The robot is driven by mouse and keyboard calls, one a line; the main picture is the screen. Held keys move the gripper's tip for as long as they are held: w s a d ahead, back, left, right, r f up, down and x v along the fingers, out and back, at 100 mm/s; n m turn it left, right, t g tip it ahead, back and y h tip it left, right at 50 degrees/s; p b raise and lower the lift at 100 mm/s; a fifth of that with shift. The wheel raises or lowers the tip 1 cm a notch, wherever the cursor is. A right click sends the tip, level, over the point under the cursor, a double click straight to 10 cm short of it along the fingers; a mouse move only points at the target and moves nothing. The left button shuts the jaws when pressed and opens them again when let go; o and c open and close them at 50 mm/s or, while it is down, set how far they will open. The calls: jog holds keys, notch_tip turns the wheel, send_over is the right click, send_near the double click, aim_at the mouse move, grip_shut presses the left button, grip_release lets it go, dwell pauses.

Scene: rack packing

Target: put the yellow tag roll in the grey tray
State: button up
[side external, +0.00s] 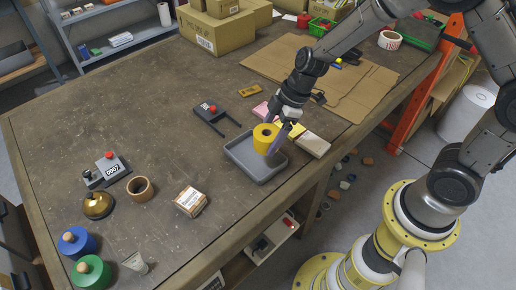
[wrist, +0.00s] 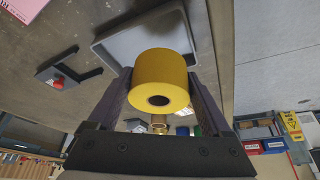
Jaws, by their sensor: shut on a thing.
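The yellow tag roll (side external: 264,137) is held in my gripper (side external: 277,137), above the grey tray (side external: 238,168) in the side view. In the wrist view the yellow tag roll (wrist: 160,80) sits between the two fingers of my gripper (wrist: 160,95), its round end with a dark core hole facing the camera. The grey tray (wrist: 106,48) shows behind the roll there. The tray is shallow with a raised rim, and its visible floor is bare. Part of it is hidden by the roll and fingers. I cannot tell how high the roll is above the tray floor.
Pink, yellow and white blocks (side external: 314,145) lie just behind and right of the tray. A black device with a red button (side external: 211,108) is behind it to the left. A small labelled box (side external: 191,201) is to the left front. The table's front edge is close to the tray.

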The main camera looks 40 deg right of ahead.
send_over(253, 159)
jog(key=d, duration=0.1)
jog(key=f, duration=0.4)
jog(key=shift+s+d+f, duration=0.1)
jog(key=shift+s+d, duration=0.1)
jog(key=shift+s, duration=0.15)
jog(key=shift+f, duration=1.5)
jog(key=shift+f, duration=0.15)
jog(key=o, duration=1.2)
jog(key=shift+c, duration=0.2)
